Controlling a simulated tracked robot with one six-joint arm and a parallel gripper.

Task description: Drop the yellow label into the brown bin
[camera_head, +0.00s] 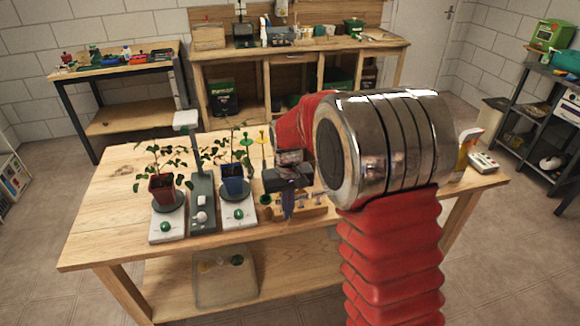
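My gripper (288,202) hangs over the front middle of the wooden table, pointing down. A purple piece shows at its tip; I cannot tell whether it is part of the gripper or something in it, nor whether the fingers are open. A thin upright yellow piece (262,140), perhaps the yellow label, stands behind my gripper, beside a greenish-yellow one. No brown bin can be made out for sure; my arm hides much of the table's right half. A pale, see-through tub (225,282) sits on the lower shelf.
Two potted seedlings, in a red pot (162,187) and a blue pot (232,180), stand on white-and-grey devices left of my gripper. A grey post device (202,200) stands between them. A wooden block (310,212) lies by my gripper. The table's left end is clear.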

